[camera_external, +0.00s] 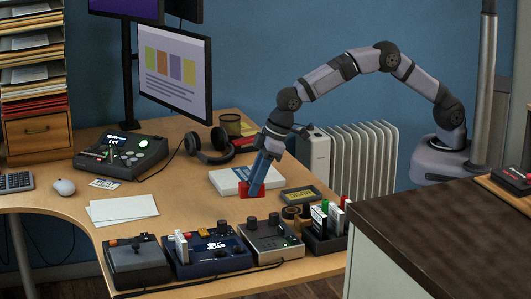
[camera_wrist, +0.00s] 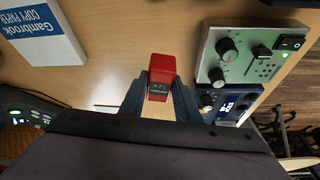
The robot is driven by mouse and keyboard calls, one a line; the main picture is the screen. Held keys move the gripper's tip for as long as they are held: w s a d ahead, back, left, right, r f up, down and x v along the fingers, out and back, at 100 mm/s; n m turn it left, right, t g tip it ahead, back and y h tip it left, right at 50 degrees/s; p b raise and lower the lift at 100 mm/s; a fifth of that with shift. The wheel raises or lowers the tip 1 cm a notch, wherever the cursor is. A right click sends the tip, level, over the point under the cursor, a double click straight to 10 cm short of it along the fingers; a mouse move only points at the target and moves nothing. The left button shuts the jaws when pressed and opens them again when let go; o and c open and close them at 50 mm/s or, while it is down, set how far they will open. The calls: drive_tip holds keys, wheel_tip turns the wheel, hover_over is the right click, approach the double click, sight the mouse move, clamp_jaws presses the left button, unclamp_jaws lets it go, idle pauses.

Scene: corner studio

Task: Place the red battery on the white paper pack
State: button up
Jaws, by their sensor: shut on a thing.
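The red battery (camera_wrist: 161,75) is a small red block with a dark label, held between the two fingers of my gripper (camera_wrist: 158,97) in the wrist view. In the external view the battery (camera_external: 252,190) shows at the fingertips of my gripper (camera_external: 257,181), low over the desk in front of the paper pack. I cannot tell if it touches the desk. The white paper pack (camera_external: 226,178) lies flat just behind and left of the gripper, partly hidden by it. In the wrist view the pack (camera_wrist: 40,50), with a blue label, is at the upper left, apart from the battery.
Control boxes (camera_external: 209,250) line the desk's front edge, with a holder of upright items (camera_external: 325,237) at their right. Headphones (camera_external: 208,148) lie behind the pack. White sheets (camera_external: 122,208) lie at left. A dark yellow-marked box (camera_external: 300,195) lies right of the battery.

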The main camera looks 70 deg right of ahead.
drive_tip(key=shift+r, duration=0.9)
drive_tip(key=shift+d, duration=0.1)
